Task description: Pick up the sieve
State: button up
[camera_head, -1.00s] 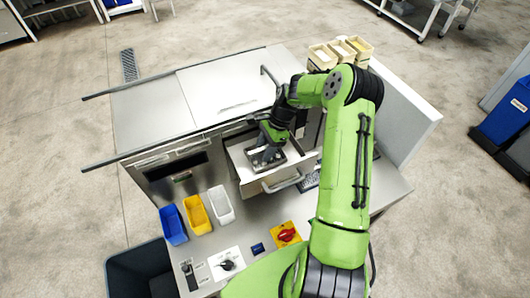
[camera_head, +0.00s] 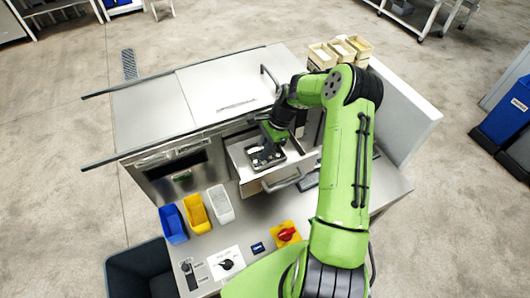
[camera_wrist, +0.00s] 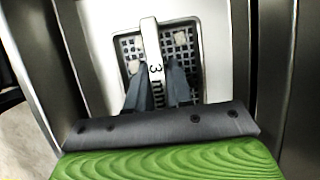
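The sieve (camera_wrist: 185,50) is a dark, rectangular, perforated tray with a pale upright handle (camera_wrist: 153,50) marked "3 mm". It sits in the pulled-out drawer (camera_head: 241,161), where it also shows in the head view (camera_head: 262,160). My gripper (camera_wrist: 155,78) points down over the sieve, one grey finger on each side of the handle. The fingertips appear to press against the handle. In the head view, my gripper (camera_head: 268,146) hides part of the sieve's far side. I cannot tell whether the sieve's base is clear of the drawer floor.
The drawer walls stand close around the sieve, with the drawer handle (camera_head: 285,181) at the front. Blue (camera_head: 172,224), yellow (camera_head: 197,213) and white (camera_head: 220,203) bins stand to the left. A red switch (camera_head: 288,234) is at the front. Several pale boxes (camera_head: 340,50) stand behind.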

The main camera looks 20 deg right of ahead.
grip_shut()
jog(key=shift+r, duration=0.15)
notch_tip(320, 180, up, 10)
jog(key=shift+r, duration=0.15)
